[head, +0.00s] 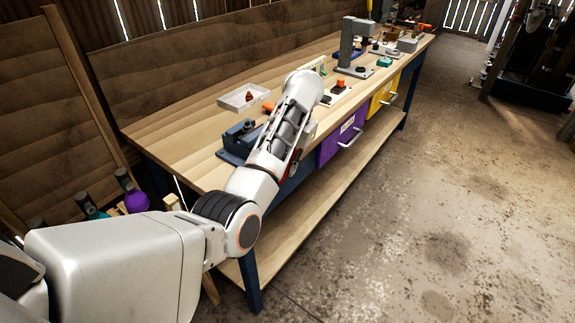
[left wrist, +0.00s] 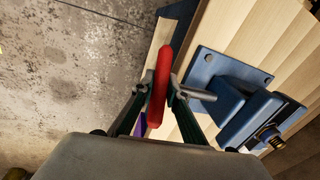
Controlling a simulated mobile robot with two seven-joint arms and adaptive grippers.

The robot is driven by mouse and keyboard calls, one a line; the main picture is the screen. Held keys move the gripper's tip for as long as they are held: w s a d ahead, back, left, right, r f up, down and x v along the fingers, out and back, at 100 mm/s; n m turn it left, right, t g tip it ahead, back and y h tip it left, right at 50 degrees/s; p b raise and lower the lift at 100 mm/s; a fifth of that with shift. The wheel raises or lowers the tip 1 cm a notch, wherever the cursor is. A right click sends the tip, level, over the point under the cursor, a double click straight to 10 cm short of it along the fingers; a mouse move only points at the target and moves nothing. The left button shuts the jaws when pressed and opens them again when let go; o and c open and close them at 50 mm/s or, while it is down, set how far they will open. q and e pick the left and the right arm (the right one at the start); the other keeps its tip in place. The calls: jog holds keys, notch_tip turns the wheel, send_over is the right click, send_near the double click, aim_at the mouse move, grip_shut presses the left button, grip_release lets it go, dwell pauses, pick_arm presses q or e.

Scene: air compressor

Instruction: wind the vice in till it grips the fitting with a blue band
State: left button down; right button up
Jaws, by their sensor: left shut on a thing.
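The blue vice (head: 236,142) sits at the near end of the wooden bench, left of my forearm. In the left wrist view the vice (left wrist: 220,90) is at the right, with a silver screw bar (left wrist: 196,93) reaching toward my fingers. My left gripper (left wrist: 158,92) is shut on a red handle (left wrist: 160,75), just off the bench's front edge. A small brass-coloured piece (left wrist: 268,135) shows at the vice's far side; I cannot tell whether it is the fitting, and no blue band shows. In the head view my arm mostly hides the left gripper. My right gripper is out of view.
A pale tray (head: 232,104) lies behind the vice. A grey press (head: 350,55) stands farther along the bench. A purple drawer (head: 330,150) and a yellow drawer (head: 378,103) are under the bench top. The floor (head: 430,190) to the right is clear.

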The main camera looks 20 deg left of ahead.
pick_arm(q)
jog(key=shift+s+d+f, duration=0.15)
jog(key=shift+d+f, duration=0.15)
jog(key=shift+d, duration=0.15)
jog(key=c, duration=2)
grip_release()
jog(key=shift+o, duration=0.2)
jog(key=shift+a+r, duration=0.1)
jog(key=shift+r, duration=0.1)
jog(key=shift+a, duration=0.1)
